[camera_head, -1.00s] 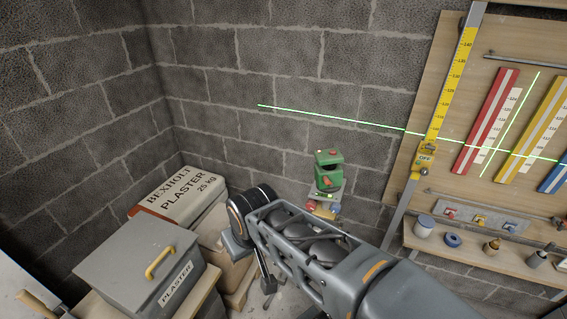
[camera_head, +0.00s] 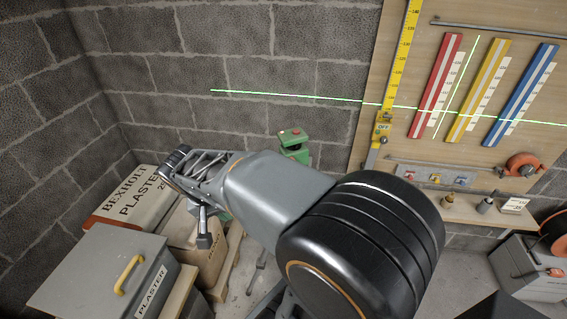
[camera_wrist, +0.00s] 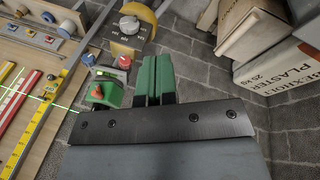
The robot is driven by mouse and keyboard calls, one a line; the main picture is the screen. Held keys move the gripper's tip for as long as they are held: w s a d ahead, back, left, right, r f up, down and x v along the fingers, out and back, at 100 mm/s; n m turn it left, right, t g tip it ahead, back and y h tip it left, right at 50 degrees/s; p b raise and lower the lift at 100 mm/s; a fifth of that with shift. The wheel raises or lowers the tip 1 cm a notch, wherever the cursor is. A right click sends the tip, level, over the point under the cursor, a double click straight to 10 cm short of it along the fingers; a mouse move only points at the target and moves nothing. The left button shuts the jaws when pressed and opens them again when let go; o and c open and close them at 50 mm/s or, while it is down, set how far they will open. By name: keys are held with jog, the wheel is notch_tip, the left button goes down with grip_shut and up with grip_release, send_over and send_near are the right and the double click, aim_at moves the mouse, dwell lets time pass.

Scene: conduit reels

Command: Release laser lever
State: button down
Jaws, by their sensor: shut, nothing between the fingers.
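The green laser unit (camera_head: 294,145) stands by the block wall, with a red button on top; my arm hides its lower part in the head view. In the wrist view the laser (camera_wrist: 108,88) shows left of my fingers, with an orange-red lever (camera_wrist: 97,92) on its face and a red knob (camera_wrist: 125,62) beside it. My gripper (camera_wrist: 154,62) has two green fingers shut together, with nothing between them. They appear beside the laser; I cannot tell whether they touch it. A bright green laser line (camera_head: 290,96) crosses the wall and board.
A yellow block with a grey dial (camera_wrist: 128,28) shows beyond the laser. A yellow measuring staff (camera_head: 397,70) and a board with coloured rules (camera_head: 435,85) are at right. Plaster sacks (camera_head: 130,196) and a grey plaster box (camera_head: 105,270) stand at left.

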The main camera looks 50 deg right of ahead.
jog(key=w+d+m+g+h, duration=0.7)
jog(key=w+d+m+h, duration=0.3)
jog(key=m, duration=0.6)
jog(key=shift+w+d+m, duration=0.15)
jog(key=shift+d+m, duration=0.25)
jog(key=shift+d, duration=0.85)
jog(key=p+x, duration=0.4)
jog(key=x, duration=1)
jog(key=shift+r, duration=0.35)
